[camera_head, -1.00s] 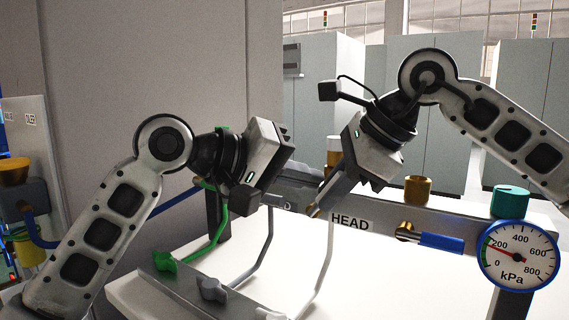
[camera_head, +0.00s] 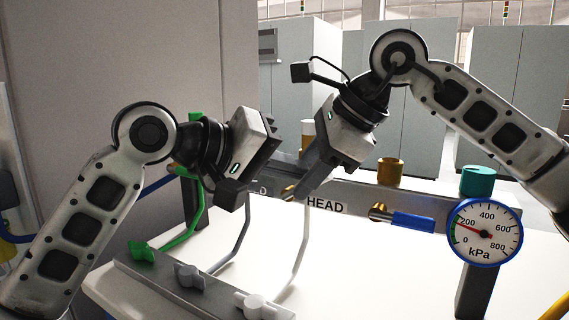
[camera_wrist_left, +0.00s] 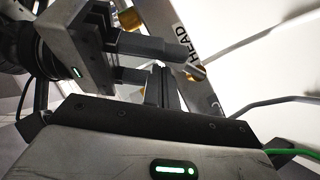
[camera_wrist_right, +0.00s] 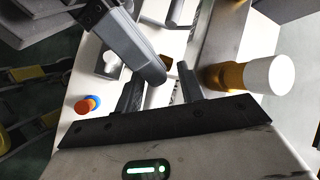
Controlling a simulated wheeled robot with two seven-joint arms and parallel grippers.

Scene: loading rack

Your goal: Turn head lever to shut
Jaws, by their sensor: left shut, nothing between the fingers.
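The HEAD label (camera_head: 325,206) is on the grey rail and also shows in the left wrist view (camera_wrist_left: 184,47). Right of it, a brass valve (camera_head: 379,212) carries a blue lever handle (camera_head: 413,222), lying roughly along the rail. Another brass fitting (camera_head: 289,192) is left of the label, partly hidden by my right gripper. My right gripper (camera_head: 306,190) points down at the rail there; its fingers look apart in the right wrist view (camera_wrist_right: 160,92). I cannot tell whether it touches the fitting. My left gripper (camera_head: 274,145) is shut and empty, above the rail and close beside the right one.
A round kPa gauge (camera_head: 484,232) reads near 200, under a teal cap (camera_head: 477,181). A brass cap (camera_head: 390,171) stands behind the rail.

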